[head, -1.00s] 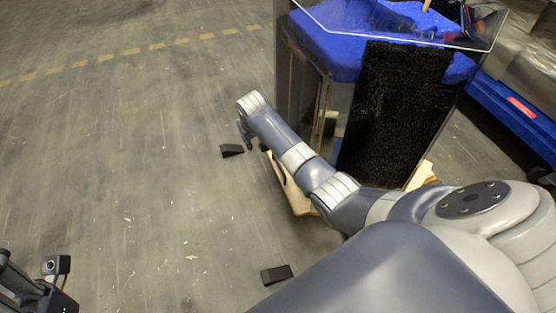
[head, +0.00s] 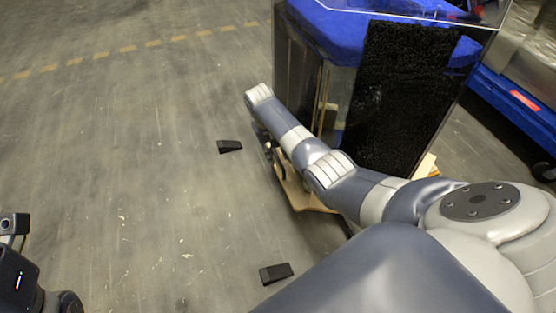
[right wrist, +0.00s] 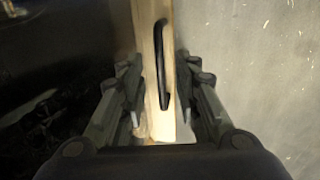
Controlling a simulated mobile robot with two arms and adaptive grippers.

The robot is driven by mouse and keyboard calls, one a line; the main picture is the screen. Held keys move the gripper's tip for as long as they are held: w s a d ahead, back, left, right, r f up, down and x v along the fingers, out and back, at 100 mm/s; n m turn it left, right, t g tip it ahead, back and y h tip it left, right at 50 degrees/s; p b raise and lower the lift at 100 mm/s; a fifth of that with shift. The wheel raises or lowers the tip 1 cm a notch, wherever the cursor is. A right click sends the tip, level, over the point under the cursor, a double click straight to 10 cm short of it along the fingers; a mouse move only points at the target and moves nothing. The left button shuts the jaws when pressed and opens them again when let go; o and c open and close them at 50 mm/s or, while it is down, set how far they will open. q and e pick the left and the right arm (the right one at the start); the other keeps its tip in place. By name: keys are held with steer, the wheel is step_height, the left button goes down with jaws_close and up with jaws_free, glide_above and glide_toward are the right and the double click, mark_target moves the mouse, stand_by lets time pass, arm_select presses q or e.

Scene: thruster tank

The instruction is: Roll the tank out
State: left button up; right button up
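The tank (head: 400,100) is a tall clear-walled box with a black textured panel and blue material at its top, at the upper right of the head view. It stands on a wooden base (head: 301,196). My right arm crosses in front of it, and my right gripper (head: 268,148) hangs beside the base, partly hidden by the arm. In the right wrist view the open gripper (right wrist: 161,92) has its fingers on either side of the wooden edge with a black handle (right wrist: 163,65). Part of my left wrist (head: 20,270) shows at the lower left; its fingertips are out of frame.
One black wedge (head: 229,146) lies on the floor left of the base and another (head: 276,272) lies nearer. A blue wheeled cart (head: 505,105) stands to the right of the tank. The floor to the left is clear, with a dashed yellow line (head: 127,49).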

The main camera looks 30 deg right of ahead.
mark_target(279, 161)
steer(key=shift+d+f+b, duration=0.15)
steer(key=shift+f+b, duration=0.25)
steer(key=shift+f, duration=0.4)
steer(key=shift+d+f+b, duration=0.15)
steer(key=shift+f+b, duration=0.2)
steer(key=shift+f, duration=0.45)
jaws_close()
